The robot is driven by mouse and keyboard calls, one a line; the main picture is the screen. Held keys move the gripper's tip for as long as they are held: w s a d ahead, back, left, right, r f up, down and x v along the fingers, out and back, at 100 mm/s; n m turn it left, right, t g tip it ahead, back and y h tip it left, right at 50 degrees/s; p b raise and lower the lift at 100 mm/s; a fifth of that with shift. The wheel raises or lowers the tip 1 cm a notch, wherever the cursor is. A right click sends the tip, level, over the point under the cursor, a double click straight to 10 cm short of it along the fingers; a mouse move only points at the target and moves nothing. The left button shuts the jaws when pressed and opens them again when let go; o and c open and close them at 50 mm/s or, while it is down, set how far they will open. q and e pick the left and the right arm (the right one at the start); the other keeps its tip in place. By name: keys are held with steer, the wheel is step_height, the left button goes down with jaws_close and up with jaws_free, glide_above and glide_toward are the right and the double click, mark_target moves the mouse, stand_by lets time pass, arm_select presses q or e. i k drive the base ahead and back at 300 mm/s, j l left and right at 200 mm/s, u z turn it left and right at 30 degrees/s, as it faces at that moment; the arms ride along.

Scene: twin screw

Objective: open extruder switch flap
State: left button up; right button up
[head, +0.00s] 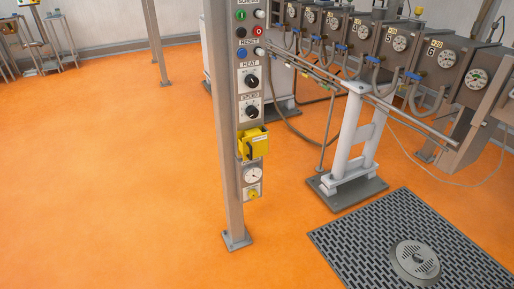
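A yellow switch box with a flap (253,144) is mounted on the grey control post (229,150) in the middle of the head view. The flap looks closed, with a dark part at its left side, but the details are too small to be certain. Above it are the rotary knobs labelled HEAT (251,81) and one more knob (252,111). Below it are a round gauge (253,175) and a small yellow knob (253,194). Neither of my grippers shows in the head view.
The extruder barrel (420,65) with several gauges and blue-handled valves stands at the back right. A white support stand (352,135) is right of the post. A floor grate (400,245) with a round cover (415,261) lies front right. The orange floor (110,170) at left is clear.

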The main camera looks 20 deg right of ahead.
mark_target(255, 143)
steer(key=i+l, duration=0.15)
steer(key=l, duration=0.2)
steer(key=i+l+u, duration=0.1)
steer(key=l, duration=0.25)
steer(key=i+l, duration=0.25)
steer(key=i+l+u, duration=0.15)
steer(key=l, duration=0.3)
steer(key=i+l, duration=0.15)
steer(key=l, duration=0.2)
steer(key=i+l+u, duration=0.1)
steer(key=l, duration=0.3)
steer(key=i+l, duration=0.15)
steer(key=l, duration=0.2)
